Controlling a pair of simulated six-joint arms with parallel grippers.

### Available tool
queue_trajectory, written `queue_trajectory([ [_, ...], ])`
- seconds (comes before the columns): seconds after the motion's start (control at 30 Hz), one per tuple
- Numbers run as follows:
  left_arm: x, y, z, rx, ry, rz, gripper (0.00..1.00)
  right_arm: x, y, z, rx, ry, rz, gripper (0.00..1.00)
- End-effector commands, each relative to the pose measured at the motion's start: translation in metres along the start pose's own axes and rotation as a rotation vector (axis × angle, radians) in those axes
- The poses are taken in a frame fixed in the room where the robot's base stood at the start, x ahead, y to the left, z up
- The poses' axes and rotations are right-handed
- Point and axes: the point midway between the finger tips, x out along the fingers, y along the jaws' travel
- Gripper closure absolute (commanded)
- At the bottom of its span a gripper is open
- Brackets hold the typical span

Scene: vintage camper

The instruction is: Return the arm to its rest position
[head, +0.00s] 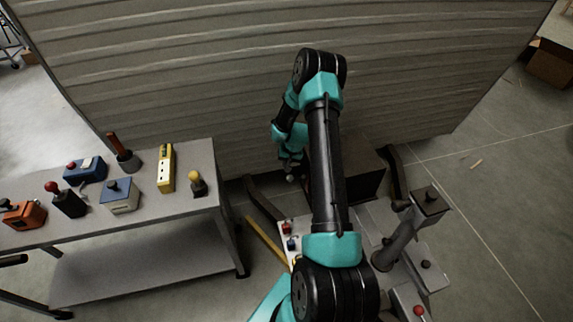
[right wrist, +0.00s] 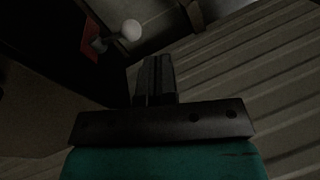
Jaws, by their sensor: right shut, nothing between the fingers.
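My right gripper (head: 291,176) hangs at the end of the teal and black right arm, in front of the ribbed grey panel. It is small and partly shaded in the head view. In the right wrist view, its black fingers (right wrist: 155,80) are together with nothing between them. My left gripper is in neither view.
The ribbed panel (head: 200,70) stands behind the arm. A grey bench (head: 135,268) at left carries several control boxes, including a yellow one (head: 166,168). A dark box (head: 362,178) is beside the arm. In the right wrist view, a white knob (right wrist: 131,29) is near a red plate (right wrist: 90,42).

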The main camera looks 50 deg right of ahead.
Motion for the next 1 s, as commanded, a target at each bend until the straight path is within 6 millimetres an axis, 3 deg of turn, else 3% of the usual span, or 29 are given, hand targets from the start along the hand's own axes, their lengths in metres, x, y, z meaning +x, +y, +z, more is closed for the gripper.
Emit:
queue_trajectory([
  [0.3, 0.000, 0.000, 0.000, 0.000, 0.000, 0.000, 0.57, 0.001, -0.002, 0.002, -0.003, -0.002, -0.001, 1.00],
  [0.47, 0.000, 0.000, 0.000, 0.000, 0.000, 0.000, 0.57, 0.015, -0.020, 0.024, -0.036, -0.025, -0.009, 1.00],
  [0.57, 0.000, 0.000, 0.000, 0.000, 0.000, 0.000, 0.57, 0.030, -0.043, 0.057, -0.081, -0.057, -0.019, 1.00],
  [0.77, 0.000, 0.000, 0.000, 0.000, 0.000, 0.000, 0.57, 0.060, -0.095, 0.156, -0.216, -0.140, -0.043, 1.00],
  [0.9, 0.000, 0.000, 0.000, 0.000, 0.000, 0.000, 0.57, 0.068, -0.120, 0.232, -0.316, -0.197, -0.056, 1.00],
  [1.0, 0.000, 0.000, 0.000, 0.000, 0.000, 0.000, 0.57, 0.067, -0.129, 0.276, -0.376, -0.231, -0.062, 1.00],
])
